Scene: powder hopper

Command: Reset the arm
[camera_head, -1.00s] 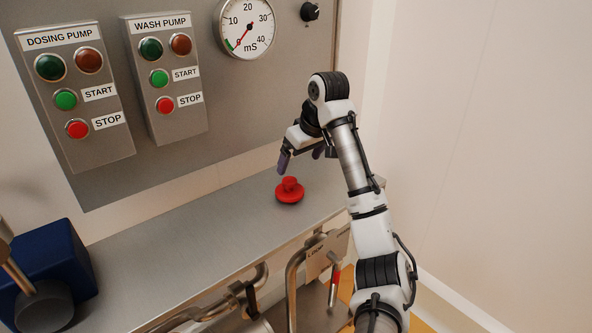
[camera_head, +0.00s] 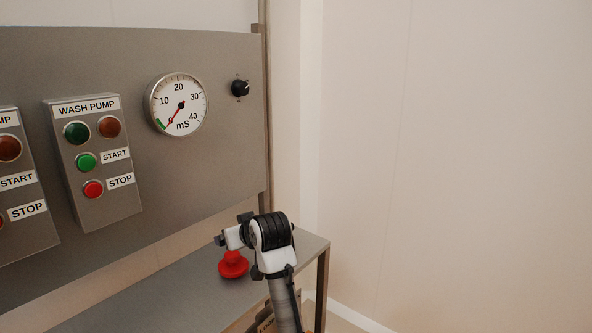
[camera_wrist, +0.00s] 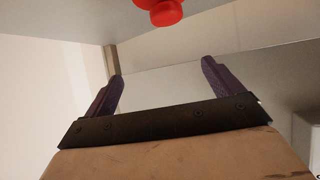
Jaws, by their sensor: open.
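My arm's wrist rises from the bottom of the head view, by the right end of the steel shelf (camera_head: 160,300). My gripper is mostly hidden behind the wrist there. In the wrist view my gripper (camera_wrist: 162,70) has two purple fingers spread wide, with nothing between them. A red knob-shaped piece (camera_head: 232,266) shows on the shelf, just left of my wrist in the head view. It also shows at the top edge of the wrist view (camera_wrist: 162,10), beyond the fingertips and apart from them.
A steel panel (camera_head: 215,165) stands behind the shelf. It carries the wash pump box (camera_head: 95,165), a round mS gauge (camera_head: 177,104) and a black knob (camera_head: 240,88). A plain pale wall (camera_head: 450,150) fills the right, with free room before it.

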